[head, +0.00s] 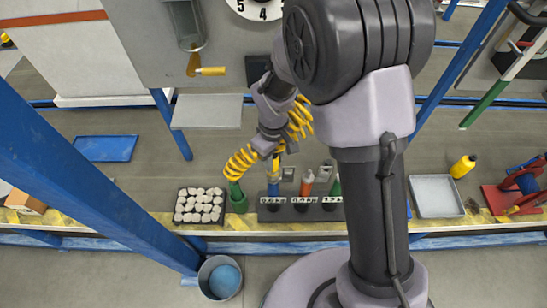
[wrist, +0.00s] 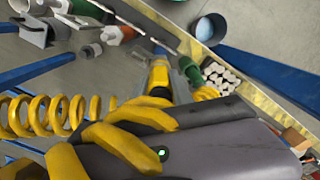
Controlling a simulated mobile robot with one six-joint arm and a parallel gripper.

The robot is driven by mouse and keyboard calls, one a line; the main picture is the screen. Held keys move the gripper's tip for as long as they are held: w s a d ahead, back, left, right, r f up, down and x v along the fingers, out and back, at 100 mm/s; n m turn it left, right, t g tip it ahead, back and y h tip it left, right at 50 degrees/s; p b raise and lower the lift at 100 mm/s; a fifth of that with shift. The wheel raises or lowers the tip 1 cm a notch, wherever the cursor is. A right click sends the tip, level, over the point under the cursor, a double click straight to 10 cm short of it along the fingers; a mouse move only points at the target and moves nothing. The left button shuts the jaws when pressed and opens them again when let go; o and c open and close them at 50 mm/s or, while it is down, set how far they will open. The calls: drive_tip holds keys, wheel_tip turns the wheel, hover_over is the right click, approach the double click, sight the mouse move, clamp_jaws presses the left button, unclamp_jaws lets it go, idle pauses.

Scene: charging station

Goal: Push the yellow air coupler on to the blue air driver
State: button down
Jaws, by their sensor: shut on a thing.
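My gripper (head: 272,149) is shut on the yellow air coupler (wrist: 158,78) above the black tool rack (head: 300,216). The coupler also shows in the head view (head: 275,164), pointing down. The blue air driver (head: 273,188) stands upright in the rack's left place, directly below the coupler. In the wrist view, the coupler lines up with the driver's blue top (wrist: 160,52). They look close or touching; I cannot tell whether they are joined.
An orange driver (head: 307,184) and a green driver (head: 335,186) stand right of the blue one. A green holder (head: 238,201) stands left, beside a tray of pale pieces (head: 178,216). A blue post (head: 90,170) rises farther left. A grey tray (head: 436,211) lies right.

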drive_tip(key=shift+f+b, duration=0.4)
drive_tip(key=shift+f, duration=0.15)
drive_tip(key=c, duration=1)
unclamp_jaws()
drive_tip(key=shift+c, duration=0.2)
wheel_tip(320, 180, up, 17)
drive_tip(key=p, duration=0.6)
drive_tip(key=shift+r, duration=0.2)
drive_tip(key=s+d+r+m+t+y+b, duration=0.1)
drive_tip(key=s+d+r+m+t+b, duration=0.1)
drive_tip(key=s+m, duration=0.4)
drive_tip(key=s+d+r+m+t+y+b, duration=0.1)
drive_tip(key=s+d+r+m+t+b, duration=0.2)
drive_tip(key=s+d+r+m, duration=0.3)
drive_tip(key=s+r+m, duration=0.1)
drive_tip(key=s, duration=0.4)
drive_tip(key=shift+d+t+b, duration=0.2)
drive_tip(key=shift+t+b, duration=0.1)
drive_tip(key=shift+t, duration=0.1)
